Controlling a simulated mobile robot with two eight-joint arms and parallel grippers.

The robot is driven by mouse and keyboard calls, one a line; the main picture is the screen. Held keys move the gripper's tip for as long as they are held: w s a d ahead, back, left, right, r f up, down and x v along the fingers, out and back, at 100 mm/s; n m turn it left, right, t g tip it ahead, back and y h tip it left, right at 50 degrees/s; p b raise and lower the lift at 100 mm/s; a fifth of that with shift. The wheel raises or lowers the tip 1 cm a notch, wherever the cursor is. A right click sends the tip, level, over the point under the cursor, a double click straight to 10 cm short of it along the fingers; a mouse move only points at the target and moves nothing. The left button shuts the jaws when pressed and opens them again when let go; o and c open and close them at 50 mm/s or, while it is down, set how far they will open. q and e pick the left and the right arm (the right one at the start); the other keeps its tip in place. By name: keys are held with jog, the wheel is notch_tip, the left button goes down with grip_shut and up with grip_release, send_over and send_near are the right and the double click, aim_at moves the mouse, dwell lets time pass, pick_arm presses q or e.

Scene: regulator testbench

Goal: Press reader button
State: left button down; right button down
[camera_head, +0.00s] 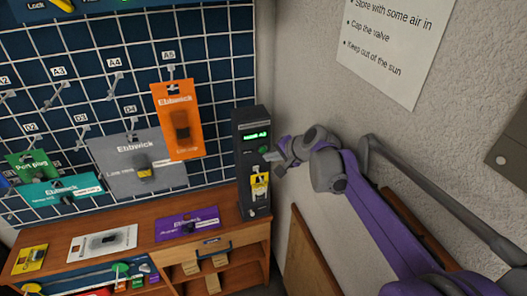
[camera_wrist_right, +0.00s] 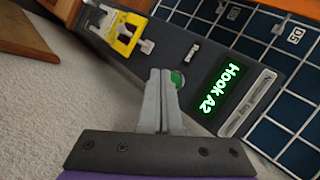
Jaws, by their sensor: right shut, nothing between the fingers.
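The reader (camera_head: 244,190) is a tall dark box at the right end of the wooden shelf. Its green-lit display (camera_head: 256,136) reads "Hook A2" in the right wrist view (camera_wrist_right: 221,88). The round green button (camera_wrist_right: 178,79) sits below the display; it is small in the head view (camera_head: 264,150). My right gripper (camera_head: 279,157) is shut and empty, at the reader's right side. In the right wrist view its fingertips (camera_wrist_right: 160,73) lie right beside the button and partly cover it; I cannot tell whether they touch. My left gripper is not in view.
A yellow card (camera_head: 260,186) is in the reader's lower front. A wire grid panel (camera_head: 60,120) with hooks holds an orange package (camera_head: 178,110) and other packages left of the reader. The wooden shelf (camera_head: 150,255) bears several cards. A white wall (camera_head: 330,110) bounds the right.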

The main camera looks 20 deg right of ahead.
jog(key=s, duration=0.5)
jog(key=shift+d, duration=0.1)
dwell(0.3)
dwell(0.4)
